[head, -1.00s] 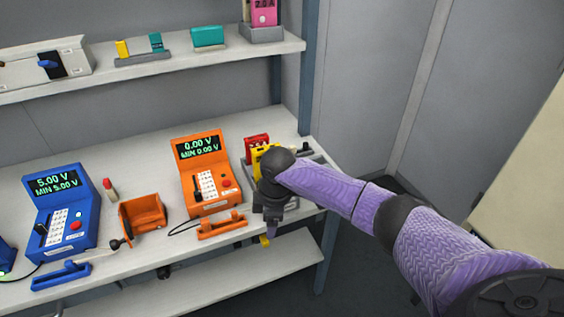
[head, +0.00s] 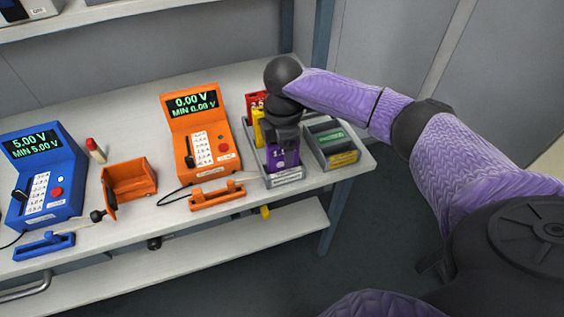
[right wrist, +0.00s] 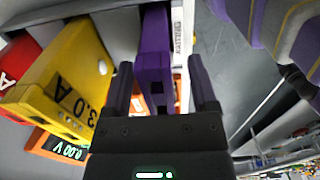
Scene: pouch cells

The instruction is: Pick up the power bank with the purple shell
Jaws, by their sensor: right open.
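The purple-shelled power bank (head: 284,158) stands upright in the front slot of a grey rack (head: 287,178) near the table's right end. A yellow one and a red one (head: 255,103) stand behind it. My right gripper (head: 284,142) is over the purple power bank from above and hides its upper part. In the right wrist view, the open fingers (right wrist: 161,68) are on either side of the purple power bank (right wrist: 154,45), with gaps visible. The yellow power bank (right wrist: 60,85) is just left of the fingers. My left gripper is not in view.
A grey tray (head: 352,161) with a green item stands right of the rack. An orange meter (head: 203,130) reading 0.00 V stands left, with an orange clamp (head: 217,195) before it. A blue meter (head: 45,180) and an orange holder (head: 130,183) are farther left.

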